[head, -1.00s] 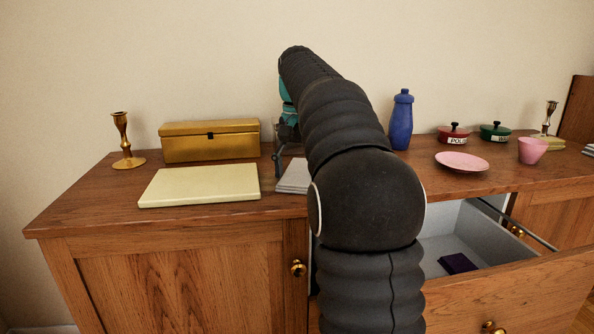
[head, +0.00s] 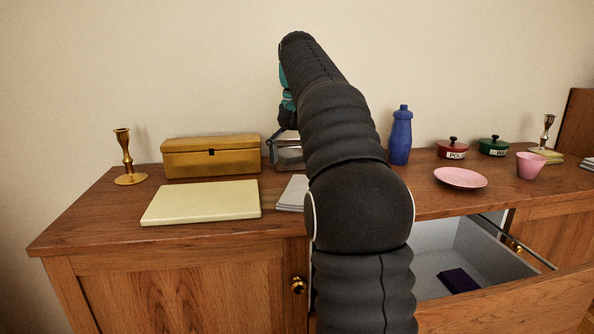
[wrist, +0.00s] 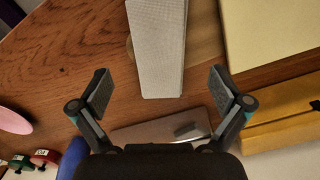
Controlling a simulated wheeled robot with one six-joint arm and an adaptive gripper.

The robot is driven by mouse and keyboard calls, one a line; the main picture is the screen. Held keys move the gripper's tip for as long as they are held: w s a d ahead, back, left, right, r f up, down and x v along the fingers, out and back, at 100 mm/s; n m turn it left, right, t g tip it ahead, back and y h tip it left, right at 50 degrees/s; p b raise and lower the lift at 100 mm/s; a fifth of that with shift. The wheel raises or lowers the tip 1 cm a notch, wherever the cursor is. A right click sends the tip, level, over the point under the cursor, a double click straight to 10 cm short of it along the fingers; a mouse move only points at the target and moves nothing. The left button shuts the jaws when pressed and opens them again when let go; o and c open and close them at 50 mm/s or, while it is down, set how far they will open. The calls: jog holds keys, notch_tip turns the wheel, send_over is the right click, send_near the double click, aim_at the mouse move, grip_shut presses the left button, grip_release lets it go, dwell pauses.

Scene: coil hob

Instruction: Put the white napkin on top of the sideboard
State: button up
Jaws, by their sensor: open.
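The white napkin (head: 292,193) lies folded flat on the sideboard top (head: 120,232), partly hidden behind my arm in the head view. In the wrist view the napkin (wrist: 158,45) is a pale grey-white strip. It seems to overlap a round wooden piece (wrist: 203,38). My gripper (wrist: 160,92) is open and empty, its two fingers spread wide. In the wrist view the napkin's near end lies between the fingertips. In the head view my gripper is mostly hidden by my arm, and the part that shows is above and behind the napkin.
A cream slab (head: 202,202) and gold box (head: 211,157) lie left of the napkin. A flat metallic object (wrist: 160,131) is close behind it. A blue bottle (head: 400,136), pink plate (head: 460,178) and pink cup (head: 530,166) stand right. An open drawer (head: 440,263) juts out in front.

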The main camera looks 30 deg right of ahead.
jog(key=shift+r, duration=0.55)
jog(key=shift+s+a, duration=0.25)
jog(key=shift+a, duration=0.05)
jog(key=shift+n+t, duration=0.6)
jog(key=shift+n, duration=0.3)
jog(key=s+a, duration=0.4)
jog(key=shift+s+a+f, duration=0.2)
jog(key=shift+s+f, duration=0.05)
jog(key=shift+f, duration=0.15)
jog(key=s+a+f+n+t, duration=0.2)
jog(key=s+a+f, duration=0.3)
jog(key=s+f, duration=0.5)
jog(key=s+a+f+n+t, duration=0.2)
jog(key=s+a+f+n, duration=0.2)
jog(key=s+f, duration=0.6)
jog(key=shift+s+a+f, duration=0.2)
jog(key=shift+s+a, duration=0.6)
